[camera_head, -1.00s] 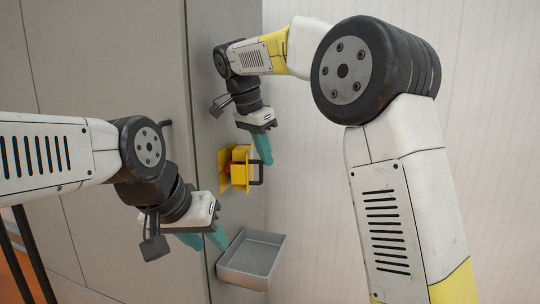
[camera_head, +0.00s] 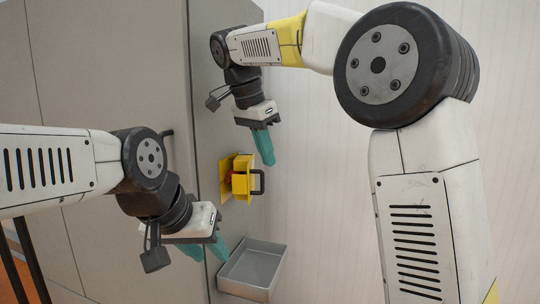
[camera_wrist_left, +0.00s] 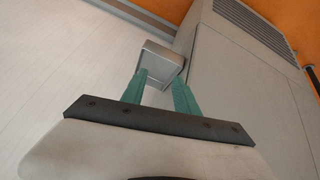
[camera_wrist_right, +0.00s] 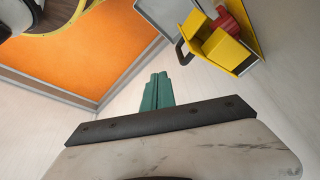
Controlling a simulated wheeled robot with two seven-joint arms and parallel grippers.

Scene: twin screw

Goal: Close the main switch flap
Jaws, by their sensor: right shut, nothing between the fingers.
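The main switch is a yellow unit on the grey cabinet's side, with a yellow flap (camera_head: 242,182) carrying a black handle (camera_head: 258,181). In the right wrist view the flap (camera_wrist_right: 221,47) stands out from the yellow backing plate (camera_wrist_right: 244,66), and the red switch part (camera_wrist_right: 232,22) shows beside it, so it looks partly open. My right gripper (camera_head: 265,163) is shut and empty, just above the flap and handle; no contact is visible. Its closed fingers also show in the right wrist view (camera_wrist_right: 157,76). My left gripper (camera_head: 207,252) is open and empty, lower left of the switch; its fingers are apart in the left wrist view (camera_wrist_left: 160,82).
An open grey metal tray (camera_head: 270,246) is fixed low on the cabinet side, below the switch and close to my left gripper. The tall grey cabinet (camera_head: 90,80) fills the left. The pale wall (camera_head: 325,180) right of the switch is bare.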

